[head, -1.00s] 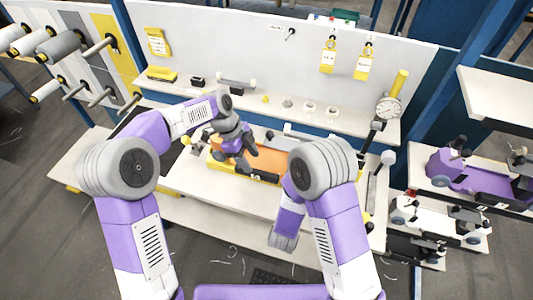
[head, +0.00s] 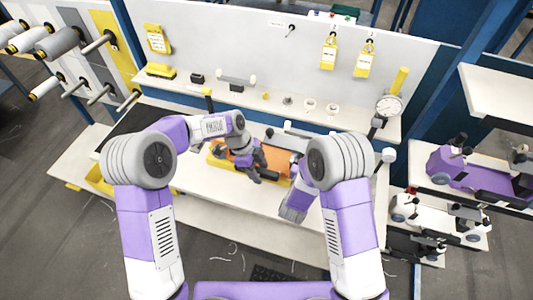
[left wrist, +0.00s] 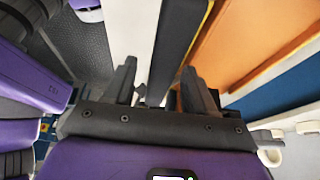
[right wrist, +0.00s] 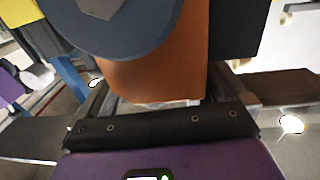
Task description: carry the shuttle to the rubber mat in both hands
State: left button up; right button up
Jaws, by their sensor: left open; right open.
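The orange shuttle (head: 278,160) with yellow edging lies on the pale bench, partly hidden by my left arm. My left gripper (head: 258,174) is open and empty over its near side; in the left wrist view the open fingers (left wrist: 158,78) are beside a dark bar, with orange surface (left wrist: 245,40) to the right. My right gripper (head: 291,212) is near the bench's front, its fingertips unclear in the head view. In the right wrist view its open fingers (right wrist: 158,98) are either side of an orange end (right wrist: 155,75) below a blue-grey disc. A dark mat (head: 128,124) lies at the bench's left.
A raised shelf (head: 290,105) with small parts runs behind the shuttle. A dial gauge (head: 388,106) stands at its right end. Purple and white shuttle-like units (head: 470,172) sit on racks at right. A yellow bin (head: 98,180) is below the mat.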

pick_arm(q)
jog(key=shift+c, duration=0.4)
pick_arm(e)
jog(key=shift+c, duration=0.5)
pick_arm(q)
grip_shut()
pick_arm(e)
jog(key=c, duration=1.3)
pick_arm(q)
jog(key=shift+r, duration=0.1)
jog(key=shift+r, duration=0.1)
pick_arm(e)
jog(key=shift+r, duration=0.15)
